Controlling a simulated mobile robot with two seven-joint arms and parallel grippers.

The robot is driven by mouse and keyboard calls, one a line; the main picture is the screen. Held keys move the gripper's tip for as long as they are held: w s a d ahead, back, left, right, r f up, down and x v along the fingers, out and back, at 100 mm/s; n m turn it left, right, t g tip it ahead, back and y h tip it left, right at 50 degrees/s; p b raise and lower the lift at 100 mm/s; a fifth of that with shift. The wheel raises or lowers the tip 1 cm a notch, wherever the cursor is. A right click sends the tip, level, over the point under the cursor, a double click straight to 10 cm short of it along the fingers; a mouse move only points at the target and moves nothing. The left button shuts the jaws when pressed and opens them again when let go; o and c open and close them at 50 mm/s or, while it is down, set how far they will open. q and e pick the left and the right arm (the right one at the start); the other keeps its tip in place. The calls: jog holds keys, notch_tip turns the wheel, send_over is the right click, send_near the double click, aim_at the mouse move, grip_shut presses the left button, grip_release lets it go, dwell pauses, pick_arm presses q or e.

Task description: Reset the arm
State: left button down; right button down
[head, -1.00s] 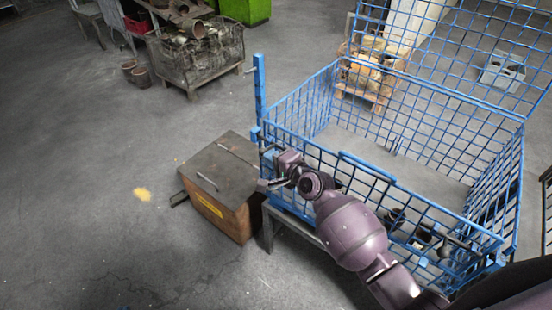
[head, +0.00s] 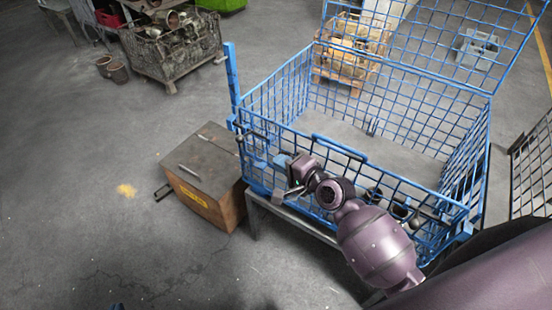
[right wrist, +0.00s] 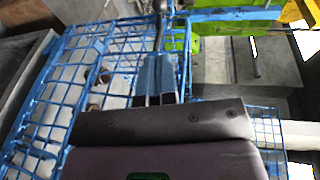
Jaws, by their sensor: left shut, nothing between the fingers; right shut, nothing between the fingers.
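My right gripper (head: 283,161) is at the end of the purple arm that comes in from the lower right in the head view. It is at the front left part of the blue wire cage (head: 340,150). Its two blue-grey fingers (right wrist: 155,78) show together in the right wrist view, shut and empty, with blue mesh beside and beyond them. Of my left gripper (head: 118,306), only a small dark tip shows at the bottom edge of the head view, over the floor, apart from everything. It is shut with nothing in it.
A brown wooden box with a dark lid (head: 206,180) stands left of the cage. A wire bin of metal parts (head: 170,45) stands at the back left. A pallet (head: 345,65) stands behind the cage. The left floor (head: 70,190) is mostly clear.

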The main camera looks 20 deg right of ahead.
dwell(0.6)
jog(key=s+d+f+n+g+h, duration=0.1)
jog(key=s+d+f+n+h, duration=0.2)
jog(key=s, duration=0.7)
jog(key=s+d+f+n+g+h, duration=0.1)
jog(key=s+d+f+n+h, duration=0.3)
jog(key=s+d+f+n, duration=0.3)
jog(key=s+f+n, duration=0.2)
jog(key=s+n, duration=0.1)
jog(key=shift+s+n, duration=0.2)
jog(key=shift+n, duration=0.1)
jog(key=shift+s+d, duration=0.1)
